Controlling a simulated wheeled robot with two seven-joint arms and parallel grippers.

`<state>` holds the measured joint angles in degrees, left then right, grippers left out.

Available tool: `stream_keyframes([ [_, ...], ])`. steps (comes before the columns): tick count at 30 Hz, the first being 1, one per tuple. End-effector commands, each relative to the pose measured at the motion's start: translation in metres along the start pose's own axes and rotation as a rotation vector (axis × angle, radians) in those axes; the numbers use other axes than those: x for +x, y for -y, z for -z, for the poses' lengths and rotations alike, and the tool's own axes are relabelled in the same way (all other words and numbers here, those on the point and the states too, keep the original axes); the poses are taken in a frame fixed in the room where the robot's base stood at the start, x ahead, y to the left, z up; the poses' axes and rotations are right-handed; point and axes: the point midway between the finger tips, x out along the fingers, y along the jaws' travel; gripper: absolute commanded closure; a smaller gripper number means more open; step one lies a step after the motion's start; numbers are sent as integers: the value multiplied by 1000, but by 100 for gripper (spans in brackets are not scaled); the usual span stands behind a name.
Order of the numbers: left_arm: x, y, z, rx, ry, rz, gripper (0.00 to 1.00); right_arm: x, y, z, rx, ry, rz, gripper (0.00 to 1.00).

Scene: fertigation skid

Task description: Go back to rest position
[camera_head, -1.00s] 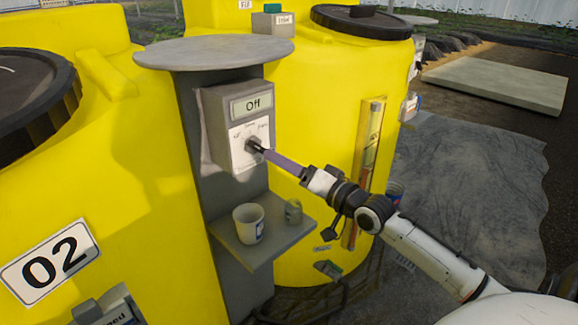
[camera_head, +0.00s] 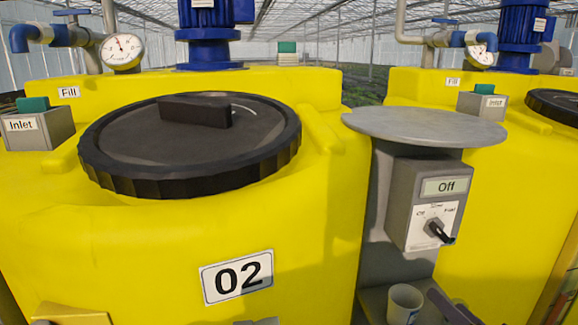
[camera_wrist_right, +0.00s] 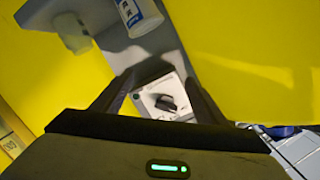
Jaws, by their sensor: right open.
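My right gripper (camera_head: 447,305) shows only in part at the bottom right of the head view, below the grey control box (camera_head: 402,205). In the right wrist view my right gripper (camera_wrist_right: 160,90) is open and empty, its two dark fingers apart. The white dial plate with its black knob (camera_wrist_right: 165,103) appears between the fingers, at a distance. In the head view the black knob (camera_head: 440,233) is clear of the gripper, and the display (camera_head: 446,187) above it reads "Off". My left gripper is not in view.
A white cup (camera_head: 404,303) stands on the grey shelf below the box; it also shows in the wrist view (camera_wrist_right: 140,15). A round grey top (camera_head: 425,126) overhangs the box. Yellow tank 02 (camera_head: 130,250) with a black lid (camera_head: 190,150) fills the left.

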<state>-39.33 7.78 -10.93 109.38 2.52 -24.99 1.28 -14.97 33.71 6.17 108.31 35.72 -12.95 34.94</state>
Motion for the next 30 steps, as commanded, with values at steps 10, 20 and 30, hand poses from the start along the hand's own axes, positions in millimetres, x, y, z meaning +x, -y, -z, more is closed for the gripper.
stream_keyframes([
  [10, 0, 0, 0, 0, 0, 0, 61, -93, -14, -252, -360, 415, -112, 34],
  [20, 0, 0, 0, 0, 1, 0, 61, -171, 14, -363, -583, 645, -81, 34],
  [30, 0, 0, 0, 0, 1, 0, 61, -174, 15, -366, -594, 654, -78, 34],
])
